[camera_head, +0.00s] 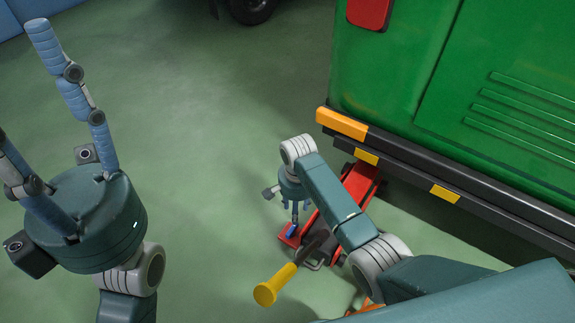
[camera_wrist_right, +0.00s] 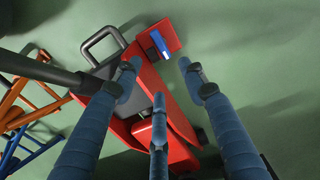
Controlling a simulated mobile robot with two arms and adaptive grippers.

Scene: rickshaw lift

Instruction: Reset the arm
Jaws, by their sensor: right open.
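My right gripper (camera_head: 294,208) points down over the front part of a red floor jack (camera_head: 357,186). In the right wrist view its three blue fingers (camera_wrist_right: 160,85) are spread, with nothing between them. The jack's red body (camera_wrist_right: 147,75) lies below the fingers, and I cannot tell whether any finger touches it. My left gripper (camera_head: 35,85) is raised at the left of the head view, its fingers spread and empty. Some of its fingers are cut off by the picture edge.
A green vehicle (camera_head: 400,70) with a black and yellow bumper (camera_head: 445,192) stands at the right, above the jack's far end. The jack's yellow-ended handle (camera_head: 275,284) sticks out toward me. Orange and blue frames (camera_wrist_right: 25,110) show at the wrist view's left. Floor in the middle is clear.

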